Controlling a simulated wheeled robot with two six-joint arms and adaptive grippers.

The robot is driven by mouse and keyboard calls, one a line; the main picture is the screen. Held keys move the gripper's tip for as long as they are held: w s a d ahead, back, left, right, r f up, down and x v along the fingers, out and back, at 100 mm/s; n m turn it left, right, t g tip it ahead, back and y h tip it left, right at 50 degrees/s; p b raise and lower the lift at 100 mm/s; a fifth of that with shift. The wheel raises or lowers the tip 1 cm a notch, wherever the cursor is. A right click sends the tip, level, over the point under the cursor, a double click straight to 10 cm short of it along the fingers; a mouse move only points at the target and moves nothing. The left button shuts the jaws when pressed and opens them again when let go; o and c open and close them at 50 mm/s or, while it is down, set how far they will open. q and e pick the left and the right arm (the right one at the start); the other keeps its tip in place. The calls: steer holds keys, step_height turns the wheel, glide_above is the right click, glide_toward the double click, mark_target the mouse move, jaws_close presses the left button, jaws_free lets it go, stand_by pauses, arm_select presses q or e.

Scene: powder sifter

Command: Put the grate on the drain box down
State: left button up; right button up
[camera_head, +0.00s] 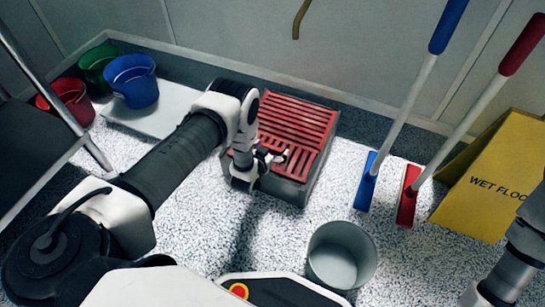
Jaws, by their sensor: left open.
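The red slatted grate (298,122) is over the dark grey drain box (291,189) near the back wall. I cannot tell whether it lies fully flat on the box or is slightly raised. My left arm reaches in from the left and hides part of the grate's left side. My left gripper (274,160) is open at the grate's near left part, with its fingers over or against the slats; contact is unclear. Part of my right arm shows at the lower right edge, but its gripper is out of view.
A grey bucket (341,256) stands in front of the box. Blue (132,80), green (98,63) and red (69,99) buckets are at the back left. A blue-handled mop (400,108), a red-handled mop (458,130) and a yellow wet floor sign (492,178) stand right.

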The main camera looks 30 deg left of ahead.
arm_select(q)
steer(key=shift+w+f, duration=0.15)
steer(key=shift+w, duration=0.15)
steer(key=shift+c, duration=0.4)
steer(key=c, duration=1.4)
steer(key=shift+r, duration=0.2)
